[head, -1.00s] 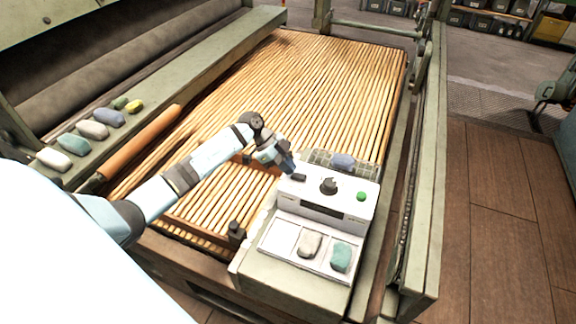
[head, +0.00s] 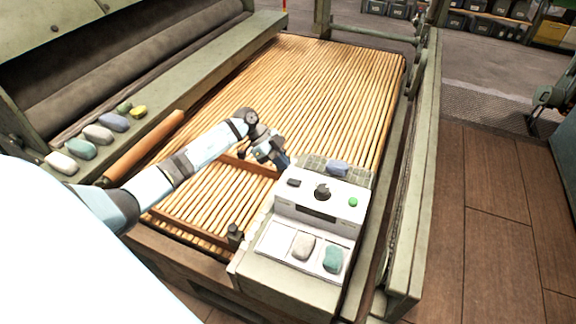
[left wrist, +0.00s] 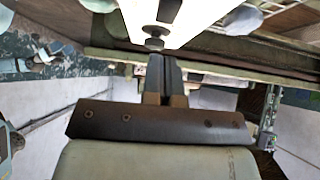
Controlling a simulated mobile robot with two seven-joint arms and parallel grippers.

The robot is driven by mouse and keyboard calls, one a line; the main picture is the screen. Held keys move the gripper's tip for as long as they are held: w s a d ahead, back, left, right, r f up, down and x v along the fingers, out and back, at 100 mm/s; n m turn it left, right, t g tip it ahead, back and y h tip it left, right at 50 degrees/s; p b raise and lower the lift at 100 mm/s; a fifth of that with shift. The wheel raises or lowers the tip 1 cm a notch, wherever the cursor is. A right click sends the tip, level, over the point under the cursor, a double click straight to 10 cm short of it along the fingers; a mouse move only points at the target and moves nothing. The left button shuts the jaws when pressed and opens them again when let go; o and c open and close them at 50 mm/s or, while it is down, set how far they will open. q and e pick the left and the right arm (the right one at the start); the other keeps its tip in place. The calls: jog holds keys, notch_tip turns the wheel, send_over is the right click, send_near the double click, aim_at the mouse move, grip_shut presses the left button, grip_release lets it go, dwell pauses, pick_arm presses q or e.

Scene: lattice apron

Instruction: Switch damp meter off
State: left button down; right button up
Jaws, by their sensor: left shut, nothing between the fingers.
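The damp meter (head: 340,219) is a white box with a sloped front. Its top carries a small dark switch (head: 294,182) at the left, a round black knob (head: 322,191) in the middle and a green light or button (head: 353,202) at the right. My left gripper (head: 284,163) is shut and empty, just behind and above the dark switch, apparently apart from it. In the left wrist view the shut dark fingers (left wrist: 156,68) point toward a white surface with a dark round knob (left wrist: 154,32). My right gripper is not in view.
A short black post (head: 235,234) stands left of the meter. The slatted bed (head: 320,90) beyond is clear.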

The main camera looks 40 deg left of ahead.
pick_arm(q)
jog(key=a+f+b+v, duration=0.1)
jog(key=v, duration=0.9)
jog(key=shift+s, duration=0.15)
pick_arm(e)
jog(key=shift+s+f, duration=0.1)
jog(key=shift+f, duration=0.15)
pick_arm(q)
jog(key=shift+f, duration=0.15)
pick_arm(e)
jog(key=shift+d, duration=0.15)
